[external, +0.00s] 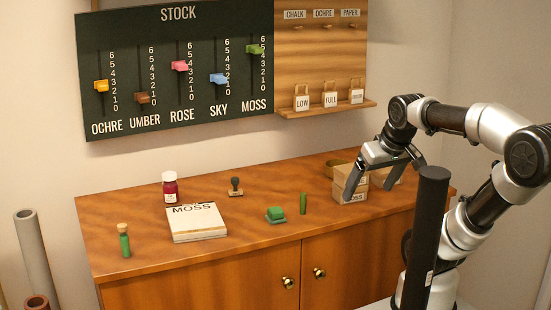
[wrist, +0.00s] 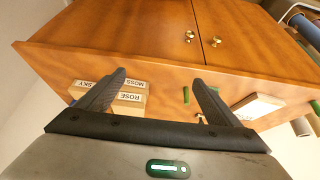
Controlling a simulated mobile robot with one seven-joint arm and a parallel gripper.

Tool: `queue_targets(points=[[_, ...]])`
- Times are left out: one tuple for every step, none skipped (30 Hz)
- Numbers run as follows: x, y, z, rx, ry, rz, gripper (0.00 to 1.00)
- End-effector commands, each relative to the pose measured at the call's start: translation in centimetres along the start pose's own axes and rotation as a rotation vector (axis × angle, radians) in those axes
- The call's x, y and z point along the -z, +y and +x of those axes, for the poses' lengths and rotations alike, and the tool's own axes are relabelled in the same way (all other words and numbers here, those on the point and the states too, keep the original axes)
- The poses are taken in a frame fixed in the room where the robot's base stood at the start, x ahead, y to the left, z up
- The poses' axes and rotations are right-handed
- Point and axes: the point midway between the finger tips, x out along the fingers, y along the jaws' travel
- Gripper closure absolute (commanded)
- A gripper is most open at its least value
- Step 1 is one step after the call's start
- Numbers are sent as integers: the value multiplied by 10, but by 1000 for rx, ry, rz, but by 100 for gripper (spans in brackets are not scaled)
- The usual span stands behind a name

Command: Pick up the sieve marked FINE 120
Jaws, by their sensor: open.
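Small boxes labelled MOSS (external: 350,197) and ROSE (wrist: 129,98) stand close under my gripper. The front middle is clear.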

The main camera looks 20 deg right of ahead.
Motion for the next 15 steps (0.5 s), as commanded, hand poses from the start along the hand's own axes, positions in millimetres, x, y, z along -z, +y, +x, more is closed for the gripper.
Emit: queue_targets(points=[[6,1,-4,-2,-3,6,13],[12,2,-6,-4,-7,13,13],[22,3,-11,-7,-15,26,13],[32,4,-15,-11,-22,40,13],[43,6,-19,-15,-30,56,13],[61,10,-24,-22,-42,82,13],[76,12,-27,-29,-53,102,13],[92,16,-30,-37,-63,125,13],[114,20,-31,-48,-76,158,13],[129,24,-31,-56,-87,184,13],[144,28,-31,-65,-96,209,13],[164,34,-28,-77,-109,241,13],[178,38,-26,-87,-118,265,13],[192,42,-22,-96,-128,289,13],[210,48,-16,-109,-140,321,13]])
